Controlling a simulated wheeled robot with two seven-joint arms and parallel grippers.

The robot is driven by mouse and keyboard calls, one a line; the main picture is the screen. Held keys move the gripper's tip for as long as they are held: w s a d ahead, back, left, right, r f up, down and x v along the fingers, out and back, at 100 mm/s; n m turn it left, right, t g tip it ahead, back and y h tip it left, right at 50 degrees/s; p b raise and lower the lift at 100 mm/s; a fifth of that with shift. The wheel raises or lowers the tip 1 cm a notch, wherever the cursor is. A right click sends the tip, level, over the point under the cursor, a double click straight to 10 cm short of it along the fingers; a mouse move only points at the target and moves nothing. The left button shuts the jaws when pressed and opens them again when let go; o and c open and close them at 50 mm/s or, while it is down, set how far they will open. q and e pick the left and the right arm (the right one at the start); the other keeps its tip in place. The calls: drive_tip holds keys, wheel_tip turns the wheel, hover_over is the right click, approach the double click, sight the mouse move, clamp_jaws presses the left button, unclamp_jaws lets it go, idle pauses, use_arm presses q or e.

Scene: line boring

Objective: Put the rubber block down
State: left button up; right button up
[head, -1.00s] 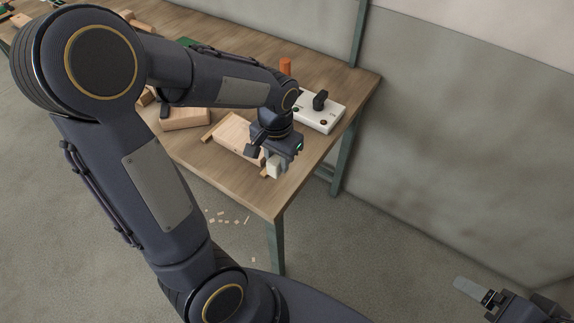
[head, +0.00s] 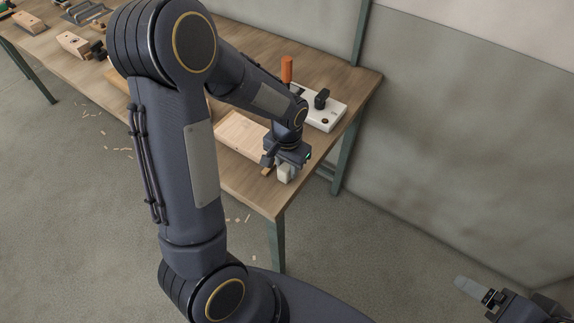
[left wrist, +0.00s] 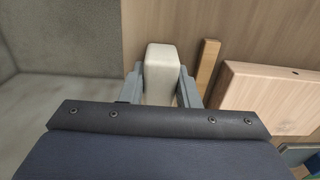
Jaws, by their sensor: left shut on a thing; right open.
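The rubber block is an off-white block with rounded edges. In the left wrist view the block (left wrist: 161,66) is between the two grey fingers of my left gripper (left wrist: 161,88), which is shut on it. In the head view the left gripper (head: 284,170) is over the front right corner of the workbench, and the pale block (head: 285,174) shows below it. I cannot tell whether the block touches the bench top. My right gripper (head: 473,287) is at the lower right, away from the bench, open and empty.
The wooden workbench (head: 270,200) has its front edge close to the block. A pale wooden board (head: 240,137) lies left of the gripper, with a small wooden strip (left wrist: 207,66) beside it. A white control box (head: 323,115) and an orange upright thing (head: 287,70) stand behind.

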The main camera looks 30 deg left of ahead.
sight(287, 166)
use_arm(q)
drive_tip(key=o, duration=1.1)
wheel_tip(287, 166, up, 12)
drive_tip(key=s+d+r+n+t+h, duration=0.1)
drive_tip(key=s+t, duration=0.1)
drive_tip(key=s, duration=0.3)
drive_tip(key=s+d+r+t+h, duration=0.1)
drive_tip(key=s+d+r, duration=0.1)
drive_tip(key=s, duration=0.4)
drive_tip(key=s+d+r+n+t+h, duration=0.1)
drive_tip(key=s+t, duration=0.1)
drive_tip(key=s, duration=0.4)
drive_tip(key=shift+d+r+n+t+h+p, duration=0.2)
drive_tip(key=shift+n+t+h+p, duration=0.1)
drive_tip(key=shift+h, duration=0.1)
drive_tip(key=shift+a, duration=0.1)
